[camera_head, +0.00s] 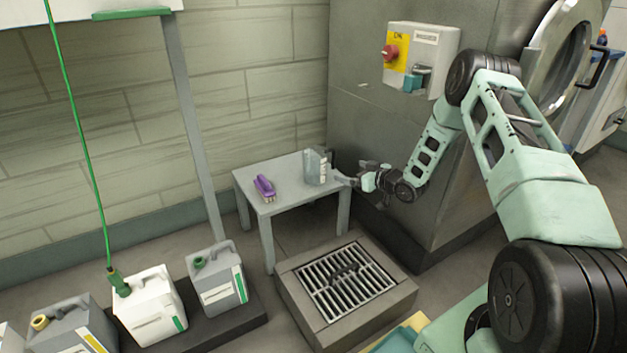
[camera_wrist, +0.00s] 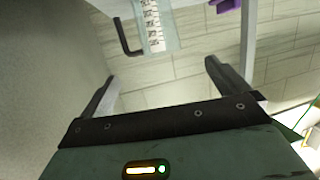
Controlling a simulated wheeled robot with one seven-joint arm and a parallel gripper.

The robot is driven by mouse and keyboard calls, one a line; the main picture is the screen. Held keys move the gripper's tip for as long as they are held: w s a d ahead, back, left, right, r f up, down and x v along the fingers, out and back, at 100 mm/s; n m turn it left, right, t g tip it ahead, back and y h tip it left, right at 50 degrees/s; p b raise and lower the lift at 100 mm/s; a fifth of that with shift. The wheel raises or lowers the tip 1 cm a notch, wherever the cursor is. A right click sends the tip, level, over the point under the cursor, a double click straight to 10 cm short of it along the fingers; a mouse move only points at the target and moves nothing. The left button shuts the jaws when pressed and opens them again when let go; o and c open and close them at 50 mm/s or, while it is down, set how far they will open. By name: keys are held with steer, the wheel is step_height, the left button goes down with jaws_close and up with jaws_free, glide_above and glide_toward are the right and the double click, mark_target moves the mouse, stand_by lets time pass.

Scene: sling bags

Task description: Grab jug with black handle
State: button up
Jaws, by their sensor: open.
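The clear jug (camera_head: 316,168) stands on the small grey table near its right back corner, with its black handle (camera_head: 331,157) on the right side. In the wrist view the jug (camera_wrist: 154,28) shows at the top, cut off by the frame edge, with a white measuring scale; its black handle (camera_wrist: 127,38) sticks out to the left. My gripper (camera_head: 346,180) is just right of the jug at the table's edge. In the wrist view its fingers (camera_wrist: 161,72) are apart with nothing between them, and the jug lies beyond the tips.
A purple brush (camera_head: 264,188) lies on the grey table (camera_head: 290,203), left of the jug; purple shows in the wrist view (camera_wrist: 224,4). A floor grate (camera_head: 345,280) is in front. Several canisters (camera_head: 150,310) stand at lower left. A grey machine (camera_head: 365,130) rises behind my arm.

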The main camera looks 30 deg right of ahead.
steer(key=f, duration=0.2)
steer(key=b, duration=0.6)
glide_toward(322, 167)
steer(key=x, duration=0.4)
steer(key=d+x, duration=0.1)
steer(key=x, duration=0.1)
steer(key=shift+w+r, duration=0.15)
steer(key=b+x, duration=0.1)
steer(key=x, duration=0.1)
steer(key=b+x, duration=0.2)
steer(key=shift+w+a+f, duration=0.25)
steer(key=shift+a, duration=0.2)
steer(key=shift+w, duration=0.2)
steer(key=shift+r, duration=0.15)
steer(key=shift+c, duration=0.3)
steer(key=c, duration=1)
